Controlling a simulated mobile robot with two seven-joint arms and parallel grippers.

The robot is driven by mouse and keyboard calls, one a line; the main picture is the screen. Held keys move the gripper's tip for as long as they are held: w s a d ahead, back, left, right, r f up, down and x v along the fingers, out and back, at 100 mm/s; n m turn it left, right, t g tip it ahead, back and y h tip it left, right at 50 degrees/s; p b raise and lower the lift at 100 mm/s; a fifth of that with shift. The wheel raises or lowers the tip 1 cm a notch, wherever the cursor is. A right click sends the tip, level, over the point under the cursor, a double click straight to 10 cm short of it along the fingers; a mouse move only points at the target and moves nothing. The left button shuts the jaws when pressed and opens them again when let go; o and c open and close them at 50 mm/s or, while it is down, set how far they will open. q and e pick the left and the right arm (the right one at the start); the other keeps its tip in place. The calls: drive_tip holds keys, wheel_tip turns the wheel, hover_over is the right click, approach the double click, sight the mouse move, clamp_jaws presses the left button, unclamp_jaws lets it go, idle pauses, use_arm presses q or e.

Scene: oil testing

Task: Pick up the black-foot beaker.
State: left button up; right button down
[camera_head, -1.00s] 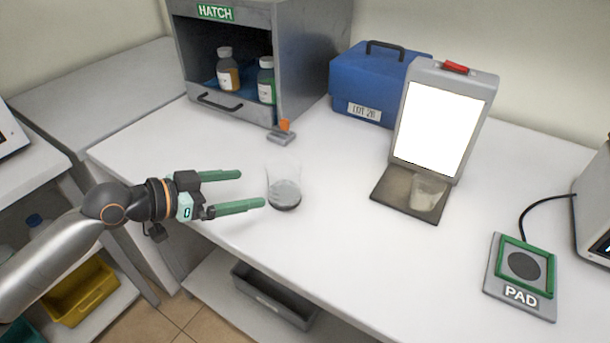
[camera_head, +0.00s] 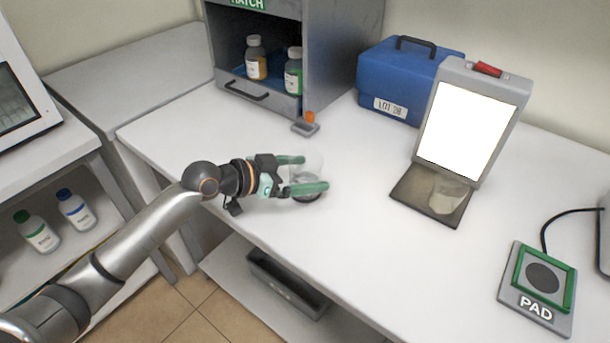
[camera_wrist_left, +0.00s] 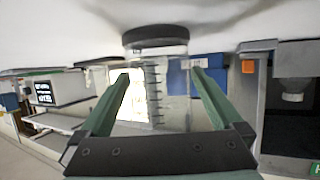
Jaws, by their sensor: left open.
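The black-foot beaker (camera_head: 307,172) is clear glass and stands upright on the white bench near its front edge. In the left wrist view the picture is upside down, and the beaker (camera_wrist_left: 168,88) shows its black foot at the top and graduation marks on its wall. My left gripper (camera_head: 314,172) is open, with one green finger on each side of the beaker. In the head view the fingers hide part of the glass. I cannot tell whether either finger touches it. My right gripper is not in view.
A grey hatch (camera_head: 335,60) holding two bottles and a blue case (camera_head: 390,85) stand behind. A pad (camera_head: 538,285) lies at right. The bench between beaker and panel is clear.

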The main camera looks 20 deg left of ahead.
use_arm(q)
drive_tip(key=shift+x, duration=1.6)
drive_tip(key=shift+r, duration=0.1)
drive_tip(key=c, duration=1.3)
drive_tip(key=shift+r, duration=0.2)
drive_tip(key=shift+r, duration=0.7)
drive_tip(key=shift+s+a+r+p, duration=0.1)
drive_tip(key=shift+s+a+r, duration=0.05)
drive_tip(key=shift+s+r, duration=1.95)
drive_tip(key=shift+s+a+r+p, duration=0.1)
drive_tip(key=shift+s+a+r, duration=0.1)
drive_tip(key=shift+s+r, duration=1.9)
drive_tip(key=shift+s+a+r+p, duration=0.15)
drive_tip(key=shift+s+r, duration=1.25)
drive_tip(key=shift+s, duration=1.35)
